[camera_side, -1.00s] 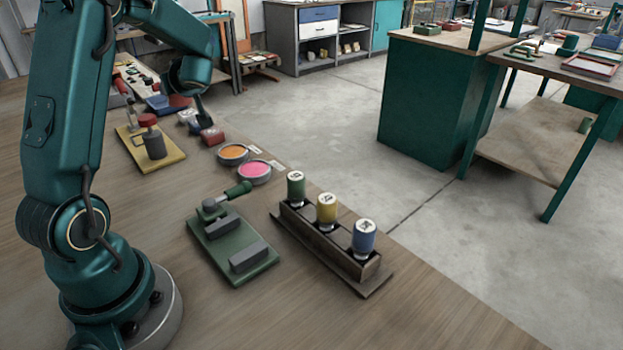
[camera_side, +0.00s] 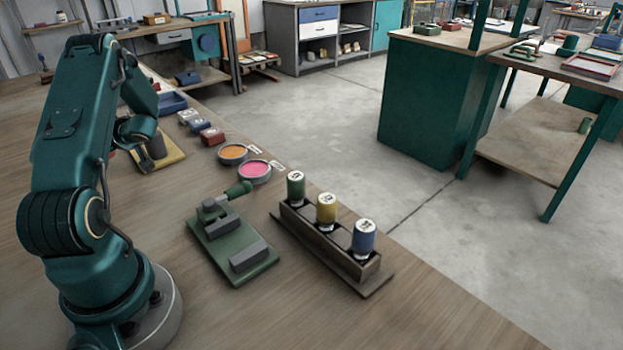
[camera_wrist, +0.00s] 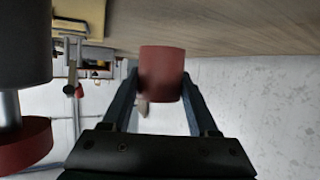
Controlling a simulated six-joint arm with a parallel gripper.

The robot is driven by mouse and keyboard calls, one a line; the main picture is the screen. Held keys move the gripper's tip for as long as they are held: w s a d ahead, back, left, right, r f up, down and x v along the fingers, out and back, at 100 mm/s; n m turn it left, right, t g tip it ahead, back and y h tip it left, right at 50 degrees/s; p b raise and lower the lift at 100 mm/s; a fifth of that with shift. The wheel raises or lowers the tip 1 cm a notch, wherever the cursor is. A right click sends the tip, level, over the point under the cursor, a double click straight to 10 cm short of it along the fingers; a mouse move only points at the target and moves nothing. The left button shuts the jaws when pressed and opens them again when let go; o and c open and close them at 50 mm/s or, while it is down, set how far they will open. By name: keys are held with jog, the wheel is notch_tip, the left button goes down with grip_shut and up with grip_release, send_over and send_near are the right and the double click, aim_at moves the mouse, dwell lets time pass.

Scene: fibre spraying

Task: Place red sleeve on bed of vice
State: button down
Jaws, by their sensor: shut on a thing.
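The red sleeve (camera_wrist: 162,73) is a short red cylinder held between the two fingers of my gripper (camera_wrist: 160,84) in the wrist view. My gripper is shut on it. In the side view the gripper and sleeve are mostly hidden behind my arm, near the yellow-based fixture. The vice (camera_side: 230,240) lies on the bench in front of my arm, with a green base, two grey jaws and a green handle. The sleeve is well apart from the vice, and no part is seen on the vice's bed.
A wooden rack (camera_side: 325,240) holds green, yellow and blue cylinders right of the vice. Orange (camera_side: 233,153) and pink (camera_side: 254,171) dishes stand behind it. Small blocks (camera_side: 201,127) and a blue tray (camera_side: 172,103) lie farther back. The yellow-based fixture (camera_side: 172,154) stands close to my arm's end.

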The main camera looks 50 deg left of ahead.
jog(key=shift+f, duration=1.85)
jog(key=shift+f, duration=0.15)
jog(key=shift+c, duration=0.8)
grip_release()
